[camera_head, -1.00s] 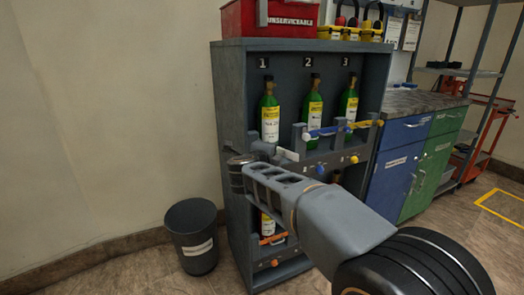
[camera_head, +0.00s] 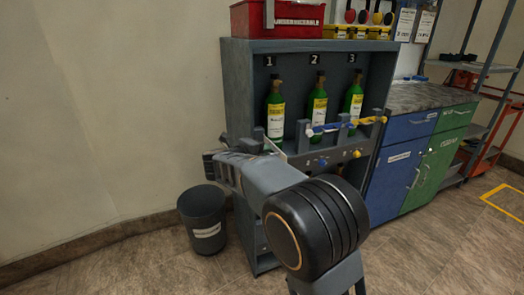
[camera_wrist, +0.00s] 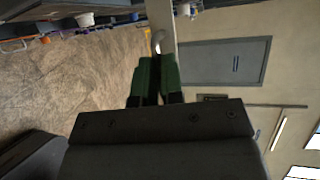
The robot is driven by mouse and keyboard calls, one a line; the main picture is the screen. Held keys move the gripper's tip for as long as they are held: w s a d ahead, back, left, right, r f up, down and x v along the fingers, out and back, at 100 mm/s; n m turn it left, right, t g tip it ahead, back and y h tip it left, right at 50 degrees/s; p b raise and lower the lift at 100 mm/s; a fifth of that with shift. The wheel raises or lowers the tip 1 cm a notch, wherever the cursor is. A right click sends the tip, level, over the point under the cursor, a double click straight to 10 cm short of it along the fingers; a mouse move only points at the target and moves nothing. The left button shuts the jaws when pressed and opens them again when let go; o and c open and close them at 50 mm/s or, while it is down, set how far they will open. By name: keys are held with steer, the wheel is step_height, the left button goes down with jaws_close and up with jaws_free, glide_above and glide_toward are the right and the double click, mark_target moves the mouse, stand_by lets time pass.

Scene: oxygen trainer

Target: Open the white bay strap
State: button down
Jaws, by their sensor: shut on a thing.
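The grey rack (camera_head: 236,95) holds green bottles in bays 1, 2 and 3. The white strap (camera_head: 275,148) is in front of bay 1 and shows only as a thin pale strip, partly hidden behind my arm. In the wrist view, the pale strap (camera_wrist: 163,14) runs up from my gripper (camera_wrist: 155,78), with a white knob (camera_wrist: 157,38) at the fingertips. The green fingers are closed together on the knob end. In the head view my gripper is at the rack's left front, and its fingertips cannot be made out.
Blue (camera_head: 324,128) and yellow (camera_head: 368,121) straps cross bays 2 and 3. A dark bin (camera_head: 203,215) stands on the floor left of the rack. A red box (camera_head: 280,18) sits on top. Blue and green cabinets (camera_head: 410,165) stand right. Floor at the front left is clear.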

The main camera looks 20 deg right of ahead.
steer(key=shift+f, duration=0.25)
steer(key=c, duration=1.2)
jaws_free()
steer(key=shift+r, duration=0.2)
steer(key=shift+c, duration=0.2)
steer(key=shift+s+a, duration=0.1)
steer(key=p+v, duration=0.3)
steer(key=v, duration=1)
steer(key=shift+a, duration=0.3)
steer(key=shift+s, duration=0.15)
steer(key=shift+r, duration=0.1)
